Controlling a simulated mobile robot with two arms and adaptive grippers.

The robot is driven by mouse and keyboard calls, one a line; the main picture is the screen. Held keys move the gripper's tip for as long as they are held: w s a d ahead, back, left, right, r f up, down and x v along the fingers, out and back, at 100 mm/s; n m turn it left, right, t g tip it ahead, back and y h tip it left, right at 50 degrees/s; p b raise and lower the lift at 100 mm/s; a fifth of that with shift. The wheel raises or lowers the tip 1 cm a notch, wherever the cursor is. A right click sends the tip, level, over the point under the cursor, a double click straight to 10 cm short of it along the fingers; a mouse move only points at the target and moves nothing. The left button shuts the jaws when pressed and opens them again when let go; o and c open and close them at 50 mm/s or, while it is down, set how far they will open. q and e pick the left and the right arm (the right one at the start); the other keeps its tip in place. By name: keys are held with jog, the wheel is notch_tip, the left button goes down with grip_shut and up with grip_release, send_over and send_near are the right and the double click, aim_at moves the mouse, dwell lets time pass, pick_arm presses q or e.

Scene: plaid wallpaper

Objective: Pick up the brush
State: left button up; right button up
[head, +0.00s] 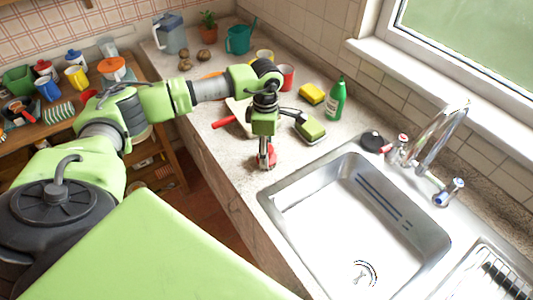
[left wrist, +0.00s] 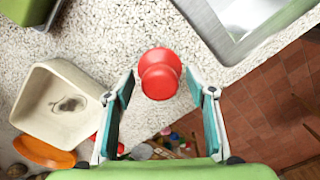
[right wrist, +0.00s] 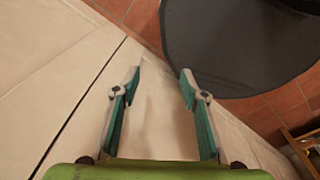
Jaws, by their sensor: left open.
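My left gripper (head: 265,142) points down over the counter near the sink's left corner. It is open. In the left wrist view its fingertips (left wrist: 160,82) lie on either side of a red knob-shaped thing (left wrist: 159,73), with gaps showing on both sides. In the head view this red thing (head: 266,160) is partly hidden by the fingers; its base is hard to make out, so I cannot tell if it is the brush. A green and yellow scrubber (head: 310,130) with a dark handle lies to the right. My right gripper (right wrist: 160,72) is open and empty.
The sink (head: 345,215) is right of the left gripper. A green bottle (head: 336,100), a yellow sponge (head: 312,93) and a red mug (head: 287,76) stand behind. The counter's front edge drops to a tiled floor.

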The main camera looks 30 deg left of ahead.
pick_arm(q)
jog(key=shift+f, duration=0.1)
jog(key=c, duration=1.2)
pick_arm(e)
jog(key=shift+s, duration=0.45)
jog(key=shift+f, duration=0.15)
pick_arm(q)
jog(key=shift+w+r+b, duration=0.1)
jog(key=shift+r+b, duration=0.45)
jog(key=shift+b, duration=0.05)
jog(key=shift+s+r+b, duration=0.25)
jog(key=shift+r+b, duration=0.55)
jog(key=shift+r, duration=0.4)
jog(key=s+r+b, duration=0.1)
jog(key=s+r, duration=0.2)
jog(key=s, duration=0.1)
jog(key=s+d+r+b, duration=0.1)
jog(key=s+r+b, duration=0.1)
jog(key=s, duration=0.3)
jog(key=s+d+r+b, duration=0.1)
jog(key=s+r+b, duration=0.1)
jog(key=s+r, duration=0.2)
jog(key=shift+s+d+r, duration=0.2)
jog(key=shift+s+r, duration=0.05)
jog(key=shift+r, duration=0.1)
pick_arm(e)
notch_tip(320, 180, down, 8)
jog(key=shift+r, duration=0.2)
jog(key=shift+w, duration=0.1)
